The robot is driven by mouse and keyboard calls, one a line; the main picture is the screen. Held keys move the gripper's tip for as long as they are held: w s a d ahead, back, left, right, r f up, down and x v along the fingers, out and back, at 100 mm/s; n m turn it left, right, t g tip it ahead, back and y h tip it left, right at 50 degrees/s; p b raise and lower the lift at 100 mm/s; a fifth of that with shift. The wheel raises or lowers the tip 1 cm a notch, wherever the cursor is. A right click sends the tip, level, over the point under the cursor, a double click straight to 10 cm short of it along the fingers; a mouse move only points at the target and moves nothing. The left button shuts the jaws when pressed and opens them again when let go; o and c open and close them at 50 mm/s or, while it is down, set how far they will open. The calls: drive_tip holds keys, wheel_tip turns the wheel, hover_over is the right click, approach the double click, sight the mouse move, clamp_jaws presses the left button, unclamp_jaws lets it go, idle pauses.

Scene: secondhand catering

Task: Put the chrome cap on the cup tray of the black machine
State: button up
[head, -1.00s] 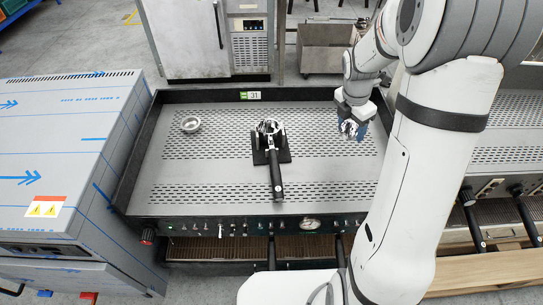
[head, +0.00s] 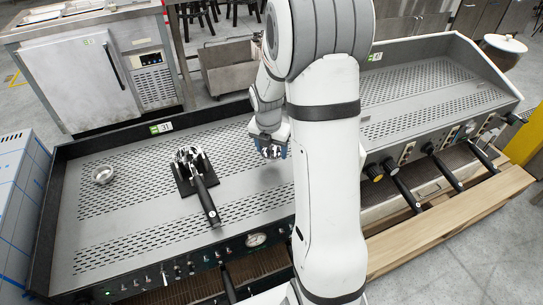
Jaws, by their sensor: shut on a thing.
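My gripper (head: 269,148) is shut on a small shiny chrome piece (head: 271,152), which looks like the chrome cap. The fingers cover much of it. It is held over the right part of the perforated grey cup tray (head: 130,215) of the black-framed machine tagged 31; I cannot tell how high above it. A second machine with a perforated top tray (head: 400,85) and a pale end panel stands to the right. My arm hides where the two machines meet.
On the black machine's tray, a small round metal basket (head: 103,175) lies at the left, and a black-handled portafilter (head: 207,200) rests on a black stand in the middle. A wooden ledge (head: 450,220) runs before the right machine. The tray's front left is clear.

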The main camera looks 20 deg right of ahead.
sight(271, 154)
drive_tip(key=shift+f, duration=1.5)
drive_tip(key=shift+f+b, duration=0.1)
drive_tip(key=shift+b, duration=0.2)
drive_tip(key=o, duration=0.9)
drive_tip(key=shift+o, duration=0.2)
wheel_tip(271, 154, up, 11)
drive_tip(key=s+a+p, duration=0.1)
drive_tip(key=p, duration=0.1)
drive_tip(key=s+a+r+m, duration=0.2)
drive_tip(key=s+m, duration=0.4)
drive_tip(key=m, duration=0.3)
drive_tip(key=s+a+r+m, duration=0.3)
drive_tip(key=s+a+m, duration=0.1)
drive_tip(key=s+m, duration=0.3)
drive_tip(key=s+a+r+m+t+y, duration=0.1)
drive_tip(key=s+a+r+m, duration=0.1)
drive_tip(key=s+m, duration=0.5)
drive_tip(key=m, duration=0.4)
drive_tip(key=shift+s+a+r, duration=0.15)
drive_tip(key=shift+s+a, duration=0.05)
drive_tip(key=shift+a, duration=0.2)
